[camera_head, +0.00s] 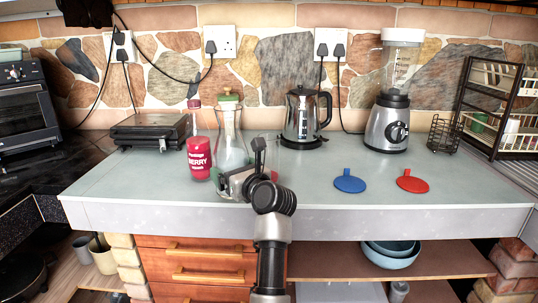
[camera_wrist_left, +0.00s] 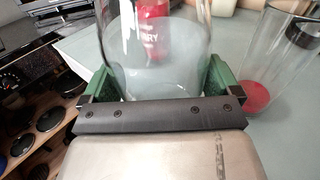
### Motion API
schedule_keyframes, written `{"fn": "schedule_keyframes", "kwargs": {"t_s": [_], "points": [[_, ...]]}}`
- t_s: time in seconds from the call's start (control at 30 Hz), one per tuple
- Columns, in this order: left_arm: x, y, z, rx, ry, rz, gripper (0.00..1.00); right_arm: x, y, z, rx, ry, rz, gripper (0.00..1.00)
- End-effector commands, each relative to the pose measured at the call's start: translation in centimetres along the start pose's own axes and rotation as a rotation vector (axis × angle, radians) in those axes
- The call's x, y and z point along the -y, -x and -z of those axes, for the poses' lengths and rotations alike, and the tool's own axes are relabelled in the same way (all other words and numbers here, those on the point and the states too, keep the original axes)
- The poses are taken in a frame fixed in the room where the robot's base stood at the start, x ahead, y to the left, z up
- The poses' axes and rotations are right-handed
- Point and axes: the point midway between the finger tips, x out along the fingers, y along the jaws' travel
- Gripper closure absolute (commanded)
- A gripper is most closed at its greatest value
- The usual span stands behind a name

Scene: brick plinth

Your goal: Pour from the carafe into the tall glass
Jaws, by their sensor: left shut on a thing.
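The clear glass carafe (camera_head: 231,145) stands upright at the counter's front, left of centre; a green piece shows at its top. My left gripper (camera_head: 240,182) is shut around its lower body. In the left wrist view green finger pads flank the carafe (camera_wrist_left: 158,72) on both sides. I cannot tell whether its base touches the counter. The tall glass (camera_wrist_left: 284,48) stands just right of the carafe in that view, with a red disc at its base. In the head view it is mostly hidden behind my gripper. My right gripper is not in view.
A kettle (camera_head: 301,115) and a blender (camera_head: 389,122) stand behind to the right. A blue coaster (camera_head: 349,181) and a red coaster (camera_head: 412,181) lie on clear counter at right. A black grill (camera_head: 151,130) is at left.

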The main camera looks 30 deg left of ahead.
Motion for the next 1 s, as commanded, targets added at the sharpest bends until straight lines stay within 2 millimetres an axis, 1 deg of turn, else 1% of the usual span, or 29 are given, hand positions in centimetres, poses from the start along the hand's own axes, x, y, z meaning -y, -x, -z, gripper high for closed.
{"fn": "schedule_keyframes", "kwargs": {"t_s": [0.03,0.2,0.3,0.6,1.0], "points": [[0.2,-0.5,0.8,0.006,0.007,-0.031,0.71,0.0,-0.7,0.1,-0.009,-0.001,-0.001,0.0],[0.6,-1.8,1.6,0.006,0.006,-0.125,0.71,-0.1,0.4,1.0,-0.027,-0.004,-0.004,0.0],[0.9,-2.2,2.0,0.006,0.006,-0.163,0.71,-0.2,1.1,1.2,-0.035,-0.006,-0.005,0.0],[1.6,-2.5,2.2,0.007,0.004,-0.214,0.71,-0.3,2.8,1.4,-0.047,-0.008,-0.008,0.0],[1.7,-2.5,1.9,0.007,0.003,-0.217,0.71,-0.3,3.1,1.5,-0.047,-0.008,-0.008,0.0]]}}
